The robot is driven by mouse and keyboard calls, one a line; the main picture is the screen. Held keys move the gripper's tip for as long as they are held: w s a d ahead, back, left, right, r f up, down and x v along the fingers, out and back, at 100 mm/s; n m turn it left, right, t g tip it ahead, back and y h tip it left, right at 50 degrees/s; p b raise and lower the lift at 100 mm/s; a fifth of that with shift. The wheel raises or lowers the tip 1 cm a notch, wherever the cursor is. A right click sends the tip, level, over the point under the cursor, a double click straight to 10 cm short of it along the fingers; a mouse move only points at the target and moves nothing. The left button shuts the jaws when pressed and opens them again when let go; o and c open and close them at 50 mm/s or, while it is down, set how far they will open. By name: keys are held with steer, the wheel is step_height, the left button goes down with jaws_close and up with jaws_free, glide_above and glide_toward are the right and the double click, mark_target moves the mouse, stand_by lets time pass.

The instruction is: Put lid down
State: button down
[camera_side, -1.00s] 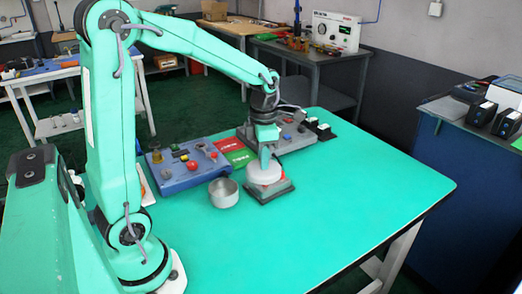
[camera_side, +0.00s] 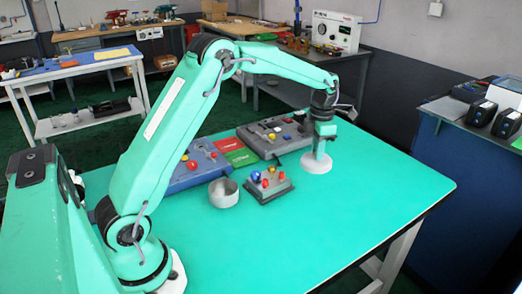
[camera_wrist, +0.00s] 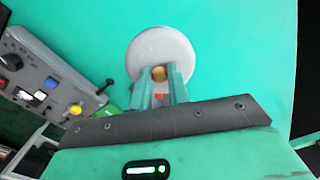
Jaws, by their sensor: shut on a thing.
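The lid is a pale grey round disc (camera_side: 316,165) over the green table top, to the right of the small grey box. It lies flat, low against the table; I cannot tell whether it touches. In the wrist view the lid (camera_wrist: 160,40) is below my gripper (camera_wrist: 159,76), whose fingers are shut around its small brownish knob (camera_wrist: 158,73). In the side view my gripper (camera_side: 318,156) points straight down on the lid's middle. The small grey box (camera_side: 284,188) stands uncovered, with red, yellow and blue parts on top.
An open grey metal cup (camera_side: 223,194) stands left of the small box. A blue panel (camera_side: 184,182) and a dark grey panel (camera_side: 258,147) with knobs stand behind, with a red and green mat (camera_side: 238,156) between. The table's right and front areas are clear.

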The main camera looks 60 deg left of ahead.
steer(key=shift+w+d+f, duration=0.1)
steer(key=shift+w+f, duration=0.1)
steer(key=shift+w, duration=0.25)
steer(key=w+a+f, duration=0.1)
steer(key=a+f, duration=0.1)
steer(key=a, duration=0.1)
steer(key=a+f, duration=0.2)
steer(key=a, duration=0.2)
steer(key=w+a+f, duration=0.1)
steer(key=a+f, duration=0.2)
steer(key=a, duration=0.1)
steer(key=shift+w+a, duration=0.2)
steer(key=shift+w, duration=0.15)
steer(key=shift+f, duration=0.1)
steer(key=shift+f, duration=1.9)
steer(key=shift+f, duration=0.1)
steer(key=c, duration=1.3)
jaws_free()
steer(key=shift+c, duration=0.2)
